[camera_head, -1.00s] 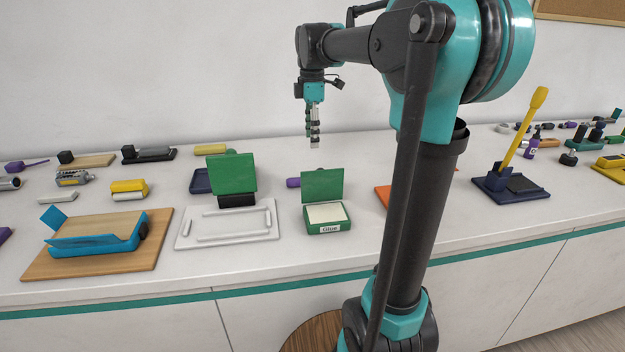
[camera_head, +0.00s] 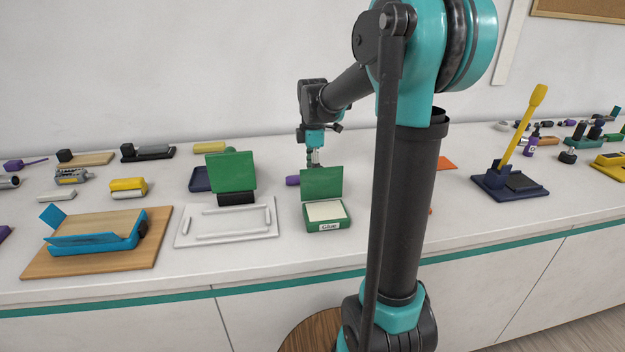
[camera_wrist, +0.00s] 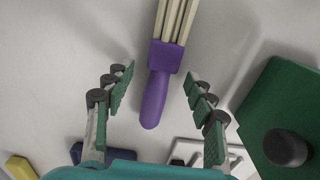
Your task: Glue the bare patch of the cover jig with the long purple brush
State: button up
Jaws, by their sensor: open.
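The purple brush shows in the wrist view with its purple handle (camera_wrist: 156,92) between my open fingers and long cream bristles (camera_wrist: 176,20) running to the top edge. In the head view only its purple end (camera_head: 292,181) shows left of the green lid. My gripper (camera_wrist: 160,88) is open around the handle, with a gap on both sides. In the head view my gripper (camera_head: 314,160) is low behind the lid, its tips partly hidden. A green glue box (camera_head: 327,226) with a pale pad stands open. A white jig plate (camera_head: 184,240) and a blue jig (camera_head: 95,247) are to the left; labels do not show which is the cover jig.
The green lid (camera_head: 322,184) stands upright in front of my gripper. A green block with a black knob (camera_wrist: 286,120) is close at right in the wrist view. Another purple brush (camera_head: 28,163) lies far left. A navy stand with a yellow lever (camera_head: 520,135) is right.

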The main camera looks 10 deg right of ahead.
jog(key=shift+f, duration=0.25)
jog(key=c, duration=1.3)
jog(key=shift+o, duration=0.2)
jog(key=shift+r, duration=0.1)
notch_tip(320, 180, up, 20)
jog(key=o, duration=0.6)
jog(key=c, duration=0.6)
